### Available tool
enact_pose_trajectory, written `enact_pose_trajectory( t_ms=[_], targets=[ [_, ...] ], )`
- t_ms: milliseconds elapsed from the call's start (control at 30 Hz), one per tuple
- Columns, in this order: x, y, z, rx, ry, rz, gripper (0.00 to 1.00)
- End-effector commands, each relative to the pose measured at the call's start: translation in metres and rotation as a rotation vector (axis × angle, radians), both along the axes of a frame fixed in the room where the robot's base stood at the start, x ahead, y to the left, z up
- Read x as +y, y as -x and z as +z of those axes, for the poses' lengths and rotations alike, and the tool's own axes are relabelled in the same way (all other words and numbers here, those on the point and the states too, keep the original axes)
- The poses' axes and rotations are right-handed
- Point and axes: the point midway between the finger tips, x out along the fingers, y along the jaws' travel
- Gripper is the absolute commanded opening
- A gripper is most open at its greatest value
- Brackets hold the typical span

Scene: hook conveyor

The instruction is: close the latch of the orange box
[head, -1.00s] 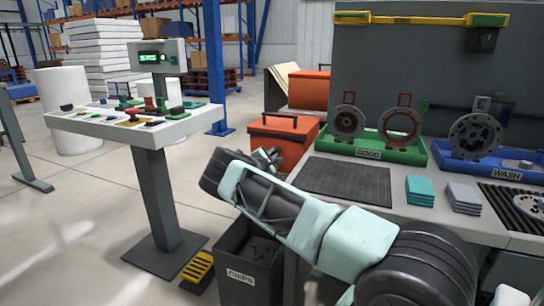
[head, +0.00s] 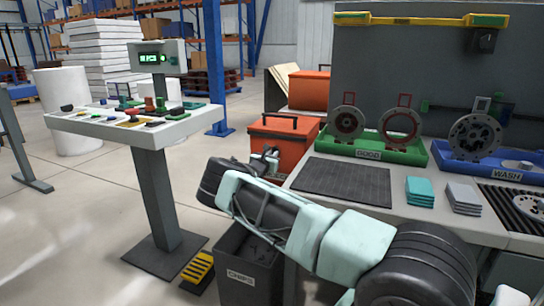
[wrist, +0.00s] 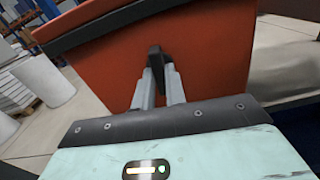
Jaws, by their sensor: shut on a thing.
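The orange box (head: 284,147) has a dark lid edge and a black handle on top; it stands at the left end of the workbench. In the wrist view its orange front wall (wrist: 100,76) fills the upper middle, with a dark rim above. A black latch (wrist: 157,57) shows against that wall. My gripper (wrist: 158,78) has its two grey fingers close together, one on each side of the latch, shut on it. In the head view my gripper (head: 268,160) is small and partly hidden by my wrist, against the box's front. Whether the latch is fastened cannot be told.
A second orange box (head: 309,90) stands behind. The bench holds a dark mat (head: 343,182), a green tray (head: 412,156) and a blue tray (head: 447,166). A control console (head: 140,125) stands left. A dark chips bin (head: 266,258) is below my arm.

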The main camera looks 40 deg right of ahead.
Motion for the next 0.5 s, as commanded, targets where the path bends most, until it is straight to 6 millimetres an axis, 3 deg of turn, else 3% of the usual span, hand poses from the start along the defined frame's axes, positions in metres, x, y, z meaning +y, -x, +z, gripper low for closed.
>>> enact_pose_trajectory(
  t_ms=[500],
  targets=[
    [0.0014, 0.0, -0.0029, 0.1, 0.037, 0.001, 0.0]
  ],
)
